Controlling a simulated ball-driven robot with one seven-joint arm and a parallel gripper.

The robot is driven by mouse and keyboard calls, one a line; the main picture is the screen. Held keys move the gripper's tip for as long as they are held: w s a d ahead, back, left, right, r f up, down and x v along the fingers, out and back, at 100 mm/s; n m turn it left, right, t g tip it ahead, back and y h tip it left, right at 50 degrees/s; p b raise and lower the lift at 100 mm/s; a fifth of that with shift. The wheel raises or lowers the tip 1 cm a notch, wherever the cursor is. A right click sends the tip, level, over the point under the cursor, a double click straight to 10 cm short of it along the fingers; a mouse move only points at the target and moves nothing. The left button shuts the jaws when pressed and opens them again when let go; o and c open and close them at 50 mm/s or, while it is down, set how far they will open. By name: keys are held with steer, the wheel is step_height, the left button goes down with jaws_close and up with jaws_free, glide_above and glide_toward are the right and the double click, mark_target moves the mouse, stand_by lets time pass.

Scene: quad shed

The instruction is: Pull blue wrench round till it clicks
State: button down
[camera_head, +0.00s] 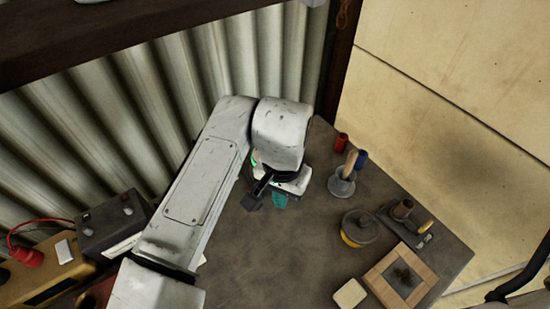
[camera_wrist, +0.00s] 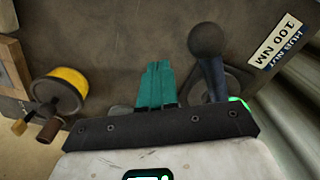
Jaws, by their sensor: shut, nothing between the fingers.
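The blue wrench (camera_wrist: 214,76) shows in the wrist view as a blue shaft with a dark ball knob (camera_wrist: 207,40) at its end. It rises from a dark base plate, partly hidden behind my gripper's body. My gripper's teal fingers (camera_wrist: 156,85) are shut and empty, to the left of the wrench in that view, with a gap between them. In the head view my gripper (camera_head: 280,199) is low over the bench, and my arm hides most of the area around it. A dark knobbed piece (camera_head: 253,200) beside it looks like the wrench's end.
A label reading "HUB NUT 100 NM" (camera_wrist: 275,40) lies by the wrench. On the bench (camera_head: 285,265) stand a funnel (camera_head: 341,186), a red can (camera_head: 341,142), a yellow-banded tin (camera_head: 358,229) and a wooden frame (camera_head: 376,282). A corrugated wall (camera_head: 160,90) is behind. The bench's middle front is clear.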

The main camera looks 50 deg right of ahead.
step_height(320, 180, up, 8)
steer(key=p, duration=0.6)
steer(key=shift+r, duration=0.1)
stand_by(0.6)
